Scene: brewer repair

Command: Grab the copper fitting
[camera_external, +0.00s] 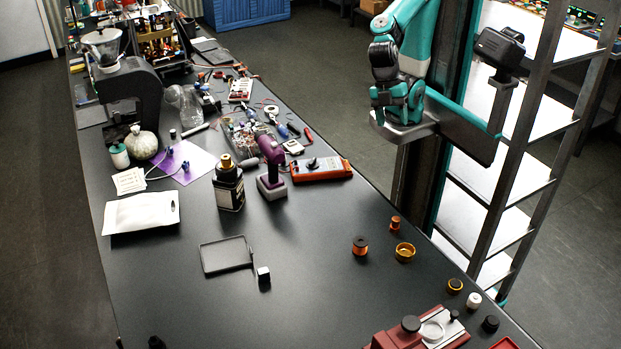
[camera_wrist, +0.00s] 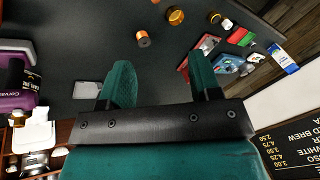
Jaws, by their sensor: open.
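A small copper-coloured fitting (camera_external: 395,223) stands on the dark bench, right of centre; part of a copper piece (camera_wrist: 155,2) shows at the top edge of the wrist view. Close by are an orange-copper spool-like piece (camera_external: 360,245) with a dark top, also in the wrist view (camera_wrist: 143,39), and a gold ring-shaped cup (camera_external: 405,252), also in the wrist view (camera_wrist: 175,16).
A red vise-like fixture (camera_external: 420,332) and small dark and white caps stand at the near right. A metal shelf (camera_external: 515,160) stands right. The bench around the copper pieces is clear.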

